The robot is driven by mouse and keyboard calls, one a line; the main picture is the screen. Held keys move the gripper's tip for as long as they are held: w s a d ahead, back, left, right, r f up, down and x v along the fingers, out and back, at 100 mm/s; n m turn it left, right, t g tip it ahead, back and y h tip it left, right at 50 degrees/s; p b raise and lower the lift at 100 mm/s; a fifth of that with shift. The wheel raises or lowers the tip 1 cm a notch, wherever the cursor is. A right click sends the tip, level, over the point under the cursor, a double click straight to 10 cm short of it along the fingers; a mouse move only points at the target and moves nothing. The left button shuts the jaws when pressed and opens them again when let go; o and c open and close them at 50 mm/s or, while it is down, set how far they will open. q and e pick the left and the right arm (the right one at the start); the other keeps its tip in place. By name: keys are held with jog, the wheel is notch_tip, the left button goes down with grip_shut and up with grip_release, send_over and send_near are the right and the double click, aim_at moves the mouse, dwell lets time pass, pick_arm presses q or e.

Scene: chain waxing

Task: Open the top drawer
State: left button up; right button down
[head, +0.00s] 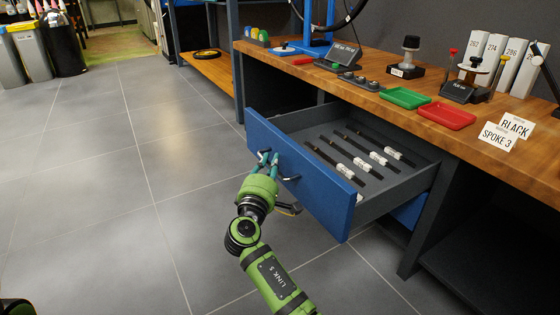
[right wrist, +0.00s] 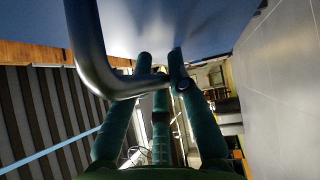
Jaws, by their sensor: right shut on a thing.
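The top drawer (head: 330,190) has a blue front and is pulled well out from under the wooden workbench, its grey inside showing. Several dark thin items with white labels lie in it. My right gripper (head: 268,162) is at the drawer front, shut on the metal drawer handle (head: 290,178). In the right wrist view the handle (right wrist: 92,50) is a thick bent bar, and the teal fingers of my right gripper (right wrist: 160,72) close around its end. The blue drawer face (right wrist: 210,25) is just beyond them. My left gripper is not in view.
The workbench (head: 390,90) carries a green tray (head: 404,98), a red tray (head: 447,116), white labelled boxes and small devices. Part of another blue front (head: 408,212) shows below the drawer. Grey tiled floor (head: 100,180) is clear at left; bins (head: 30,55) stand far back.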

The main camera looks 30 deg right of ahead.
jog(key=shift+a, duration=0.1)
dwell(0.3)
jog(key=c, duration=1.4)
grip_release()
jog(key=v, duration=1.2)
